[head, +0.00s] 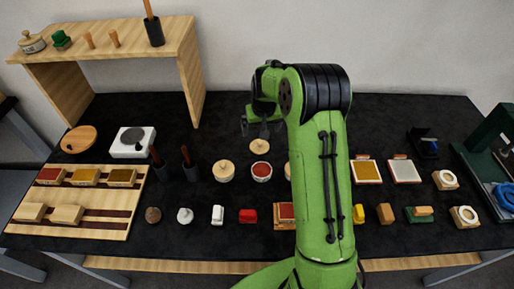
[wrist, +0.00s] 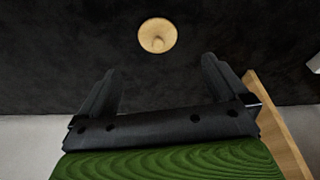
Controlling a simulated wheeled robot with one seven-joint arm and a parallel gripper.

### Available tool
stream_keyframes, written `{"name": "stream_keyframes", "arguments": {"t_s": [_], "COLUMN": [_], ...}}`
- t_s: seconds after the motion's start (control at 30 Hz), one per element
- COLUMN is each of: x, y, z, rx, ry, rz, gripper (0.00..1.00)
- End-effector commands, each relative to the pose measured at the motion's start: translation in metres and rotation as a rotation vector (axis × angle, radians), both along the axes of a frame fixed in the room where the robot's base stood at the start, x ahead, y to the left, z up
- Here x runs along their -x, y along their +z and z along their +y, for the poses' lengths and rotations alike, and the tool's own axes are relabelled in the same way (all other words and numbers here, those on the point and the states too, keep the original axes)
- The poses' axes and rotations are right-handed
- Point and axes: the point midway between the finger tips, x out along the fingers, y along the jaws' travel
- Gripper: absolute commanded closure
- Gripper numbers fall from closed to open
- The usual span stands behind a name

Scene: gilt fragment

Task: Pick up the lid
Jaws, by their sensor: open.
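The lid (head: 259,147) is a round pale wooden disc with a small knob. It lies on the black table top behind an open white pot with red contents (head: 261,171). In the wrist view the lid (wrist: 157,35) is near the top, ahead of the fingers and roughly centred between them. My gripper (head: 259,128) is open and empty, above the table just behind the lid. Its two dark fingers also show in the wrist view (wrist: 160,78), with a clear gap to the lid in the picture.
A lidded pot (head: 223,171) stands left of the open pot; another is partly hidden by my arm. A wooden shelf (head: 185,75) rises at the left, its panel showing in the wrist view (wrist: 278,125). Black cups (head: 191,171) hold brown handles. The table behind the lid is bare.

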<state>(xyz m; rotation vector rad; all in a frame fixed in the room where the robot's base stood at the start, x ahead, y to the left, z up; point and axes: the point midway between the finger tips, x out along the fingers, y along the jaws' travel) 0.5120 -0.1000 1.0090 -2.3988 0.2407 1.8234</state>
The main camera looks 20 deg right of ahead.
Motion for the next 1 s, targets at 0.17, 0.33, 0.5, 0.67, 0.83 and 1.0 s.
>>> {"name": "stream_keyframes", "arguments": {"t_s": [0.17, 0.33, 0.5, 0.67, 0.83, 1.0], "x": [-0.011, -0.018, -0.026, -0.032, -0.033, -0.033], "y": [-0.045, -0.066, -0.095, -0.114, -0.115, -0.115], "z": [-0.003, -0.005, -0.007, -0.008, -0.009, -0.009], "rx": [0.000, 0.000, -0.001, 0.001, 0.001, 0.001], "ry": [-0.002, -0.002, -0.001, -0.001, -0.001, -0.001], "rz": [0.003, 0.000, 0.002, -0.001, -0.002, -0.001], "gripper": [0.00, 0.00, 0.00, 0.00, 0.00, 0.20]}}
